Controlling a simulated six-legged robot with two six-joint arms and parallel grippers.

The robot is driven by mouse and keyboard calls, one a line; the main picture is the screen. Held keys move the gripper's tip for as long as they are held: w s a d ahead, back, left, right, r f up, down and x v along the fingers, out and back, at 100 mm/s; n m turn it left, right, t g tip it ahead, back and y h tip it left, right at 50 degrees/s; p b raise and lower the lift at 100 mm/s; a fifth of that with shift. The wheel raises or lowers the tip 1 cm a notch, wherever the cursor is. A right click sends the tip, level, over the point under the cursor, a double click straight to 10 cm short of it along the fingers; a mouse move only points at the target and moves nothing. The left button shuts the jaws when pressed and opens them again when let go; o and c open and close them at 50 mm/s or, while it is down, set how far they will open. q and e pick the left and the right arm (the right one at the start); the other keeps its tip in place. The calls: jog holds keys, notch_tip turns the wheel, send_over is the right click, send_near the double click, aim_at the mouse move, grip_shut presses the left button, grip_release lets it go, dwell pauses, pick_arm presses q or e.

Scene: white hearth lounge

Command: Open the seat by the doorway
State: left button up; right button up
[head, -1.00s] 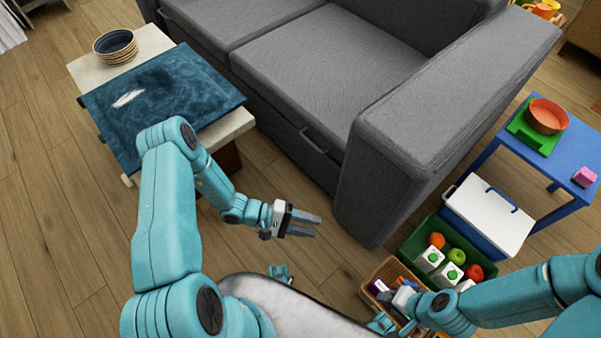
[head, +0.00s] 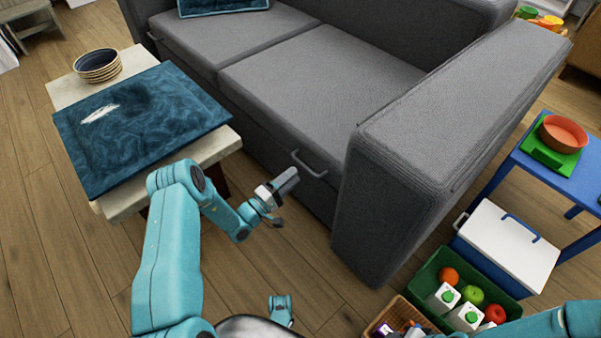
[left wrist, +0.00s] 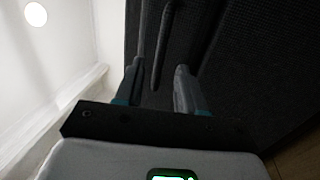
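The grey sofa has two seats; the nearer seat (head: 320,75) is beside the thick armrest (head: 450,130) and its lid lies flat. A grey bar handle (head: 308,165) sits on this seat's front. The farther seat (head: 225,38) has its own handle and also lies flat. My left gripper (head: 285,183) is just short of the nearer handle. In the left wrist view its fingers (left wrist: 158,88) are apart, with the handle bar (left wrist: 160,50) in line between them; contact is not clear. My right gripper is not clearly seen at the bottom edge. No doorway shows.
A cream table (head: 60,95) with a blue cushion (head: 140,125) and stacked bowls (head: 98,65) stands left. A green crate (head: 425,285), a wicker basket (head: 378,322), a white lidded box (head: 500,245) and a blue table (head: 520,165) stand right. Floor before the sofa is clear.

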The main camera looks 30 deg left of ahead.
pick_arm(q)
jog(key=x, duration=0.4)
jog(key=shift+w+r+b, duration=0.1)
jog(key=shift+w+b, duration=0.05)
jog(key=shift+b, duration=0.25)
